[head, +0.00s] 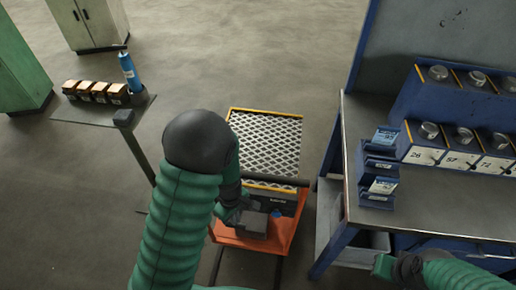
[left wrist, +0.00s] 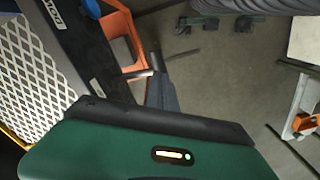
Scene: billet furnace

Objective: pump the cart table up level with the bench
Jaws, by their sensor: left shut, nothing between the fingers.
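The cart (head: 284,232) has an orange base and a table (head: 265,145) with a pale diamond-mesh top and yellow edges. The table stands left of the bench (head: 440,210) and looks lower than its grey top. My left gripper (head: 236,212) is shut and empty over the near end of the cart, partly hidden by its own arm. In the left wrist view its dark fingers (left wrist: 160,85) are beside a short grey bar (left wrist: 137,74) at the orange frame; contact cannot be told. My right gripper (head: 385,267) is low by the bench's front edge; its jaws are unclear.
Small blue bins (head: 378,170) and a blue rack (head: 455,135) with numbered compartments stand on the bench. A stand (head: 100,110) with several small boxes and a blue bottle (head: 129,72) is at left. Green cabinets are behind it. The floor between is clear.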

